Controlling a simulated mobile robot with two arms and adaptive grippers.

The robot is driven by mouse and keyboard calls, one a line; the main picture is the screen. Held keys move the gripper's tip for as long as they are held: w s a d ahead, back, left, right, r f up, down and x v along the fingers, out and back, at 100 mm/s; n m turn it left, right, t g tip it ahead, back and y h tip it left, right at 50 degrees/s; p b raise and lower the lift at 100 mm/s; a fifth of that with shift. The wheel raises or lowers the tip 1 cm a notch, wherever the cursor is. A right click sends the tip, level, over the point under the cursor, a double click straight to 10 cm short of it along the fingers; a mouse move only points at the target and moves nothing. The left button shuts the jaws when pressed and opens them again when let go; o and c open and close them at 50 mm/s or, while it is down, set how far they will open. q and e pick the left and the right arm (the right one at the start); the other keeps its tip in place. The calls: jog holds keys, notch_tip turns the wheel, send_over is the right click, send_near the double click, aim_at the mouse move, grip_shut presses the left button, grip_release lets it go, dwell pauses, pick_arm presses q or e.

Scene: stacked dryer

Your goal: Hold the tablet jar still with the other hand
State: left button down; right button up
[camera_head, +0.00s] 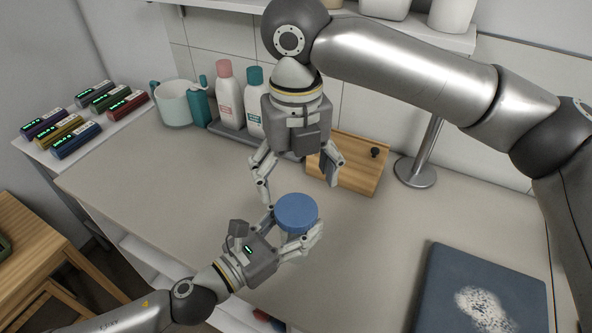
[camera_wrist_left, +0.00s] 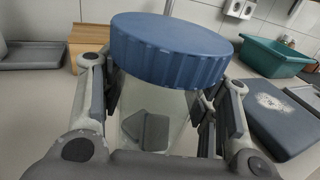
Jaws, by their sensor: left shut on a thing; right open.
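The tablet jar (camera_wrist_left: 160,115) is a clear jar with a ribbed blue lid (camera_head: 296,212). It stands upright on the counter, and the lid is on it. My left gripper (camera_head: 293,238) is shut around the jar's body below the lid. In the left wrist view its fingers press on both sides of the jar, and grey shapes show through the clear wall. My right gripper (camera_head: 300,183) hangs above and behind the jar, pointing down. Its fingers are spread wide, empty and apart from the lid. The jar's base is hidden by my left gripper in the head view.
A wooden box with a black knob (camera_head: 350,165) stands behind the jar. Bottles on a grey tray (camera_head: 232,130) and a pale pot (camera_head: 175,104) are at the back left. A dark blue mat (camera_head: 440,290) with white powder lies at the right. Counter between is clear.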

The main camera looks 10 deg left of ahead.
aim_at(296, 209)
notch_tip(296, 209, down, 7)
jog(key=shift+f, duration=0.2)
jog(key=shift+c, duration=0.4)
